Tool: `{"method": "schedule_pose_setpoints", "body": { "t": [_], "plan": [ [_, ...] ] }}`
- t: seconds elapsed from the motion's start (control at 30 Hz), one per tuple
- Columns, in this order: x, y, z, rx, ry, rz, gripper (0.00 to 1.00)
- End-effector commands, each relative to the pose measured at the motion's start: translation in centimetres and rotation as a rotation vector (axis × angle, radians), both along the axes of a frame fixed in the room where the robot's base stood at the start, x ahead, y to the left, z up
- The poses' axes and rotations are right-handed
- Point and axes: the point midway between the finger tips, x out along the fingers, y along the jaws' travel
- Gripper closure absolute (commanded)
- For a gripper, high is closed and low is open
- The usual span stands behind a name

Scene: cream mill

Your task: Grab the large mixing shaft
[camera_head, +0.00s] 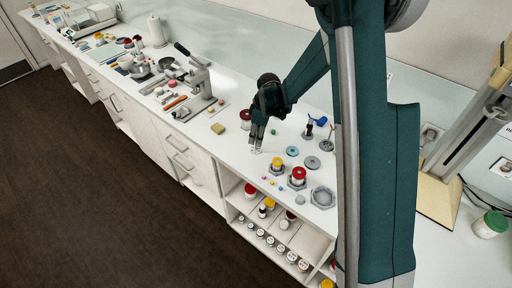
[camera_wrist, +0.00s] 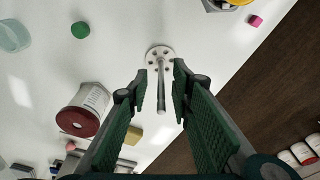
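A metal mixing shaft (camera_wrist: 161,80) stands on the white counter in the wrist view, a thin rod rising from a round base disc with holes (camera_wrist: 157,52). My gripper (camera_wrist: 160,92) is above it, pointing down, its two green fingers apart on either side of the rod. I see a gap on both sides, so the fingers do not appear to touch it. In the head view my gripper (camera_head: 256,147) is low over the counter, and the shaft between its fingers is hard to make out. Another upright shaft with a grey disc base (camera_head: 327,144) stands farther right.
A red-lidded jar (camera_wrist: 85,110) stands left of the fingers in the wrist view, with a green disc (camera_wrist: 80,30) above it. A yellow block (camera_wrist: 132,135) lies near the left finger. The counter's front edge is close. Several jars stand right of my gripper, including a red-topped one (camera_head: 299,174).

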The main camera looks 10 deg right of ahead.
Motion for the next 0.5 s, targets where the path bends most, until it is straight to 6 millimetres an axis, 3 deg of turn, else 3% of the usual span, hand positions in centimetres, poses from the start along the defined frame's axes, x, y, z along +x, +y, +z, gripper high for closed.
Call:
{"method": "schedule_pose_setpoints", "body": {
  "t": [0.3,0.5],
  "plan": [
    [0.0,0.3,-2.9,0.0,0.0,0.0,0.77],
    [0.0,0.4,-3.7,0.0,0.0,0.0,0.77]
  ]
}}
